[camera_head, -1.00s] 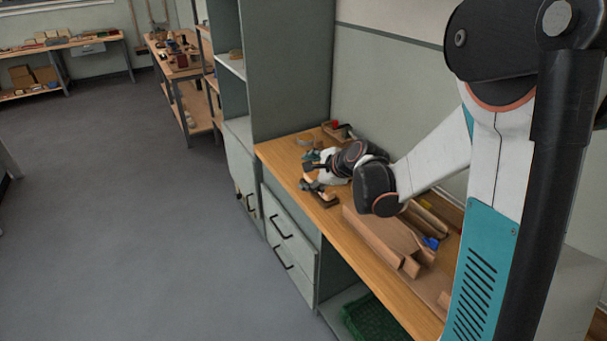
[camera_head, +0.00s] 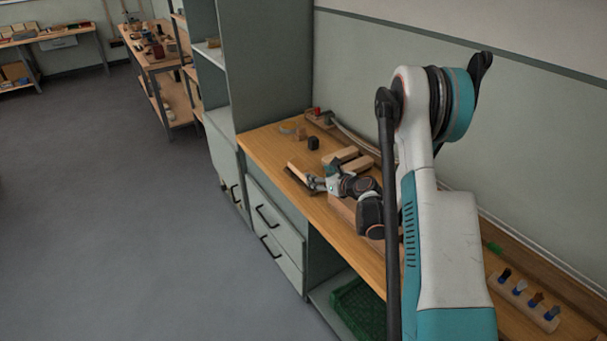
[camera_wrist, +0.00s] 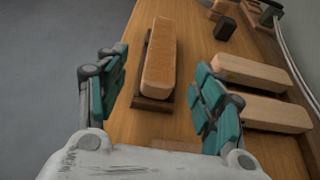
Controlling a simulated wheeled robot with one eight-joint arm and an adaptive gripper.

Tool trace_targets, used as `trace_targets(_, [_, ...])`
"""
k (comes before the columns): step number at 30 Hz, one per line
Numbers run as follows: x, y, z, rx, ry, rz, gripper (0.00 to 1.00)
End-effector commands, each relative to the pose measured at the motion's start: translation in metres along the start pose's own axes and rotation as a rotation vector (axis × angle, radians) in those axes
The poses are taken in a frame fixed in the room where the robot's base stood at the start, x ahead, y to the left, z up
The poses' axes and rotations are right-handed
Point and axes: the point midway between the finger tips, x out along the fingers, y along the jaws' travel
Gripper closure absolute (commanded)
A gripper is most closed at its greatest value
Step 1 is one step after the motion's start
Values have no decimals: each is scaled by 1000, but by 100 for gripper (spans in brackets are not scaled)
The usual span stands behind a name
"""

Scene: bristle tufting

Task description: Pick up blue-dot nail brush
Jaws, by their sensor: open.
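In the wrist view a long pale wooden block (camera_wrist: 159,55), which looks like a brush back, lies in or on a dark base (camera_wrist: 152,102). No blue dot shows on it, so I cannot tell if it is the blue-dot nail brush. My gripper (camera_wrist: 161,64) is open, its teal fingers on either side of the block, with nothing visibly gripped. In the head view my gripper (camera_head: 316,183) is low over the workbench (camera_head: 262,148), close to the same block (camera_head: 302,170) near the front edge.
Two similar pale blocks (camera_wrist: 253,73) (camera_wrist: 268,112) lie just right of my gripper. A small dark block (camera_wrist: 224,29) stands farther away. In the head view a rack (camera_head: 525,302) with several blue-based pieces sits at the right. A green crate (camera_head: 357,308) is below the bench.

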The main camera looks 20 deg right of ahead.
Motion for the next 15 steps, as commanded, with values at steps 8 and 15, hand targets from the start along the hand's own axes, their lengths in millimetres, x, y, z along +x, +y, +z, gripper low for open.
trace_targets(8, [53, 1, -2, -2, 0, 3, 38])
trace_targets(15, [78, 1, 0, -3, 1, 2, 38])
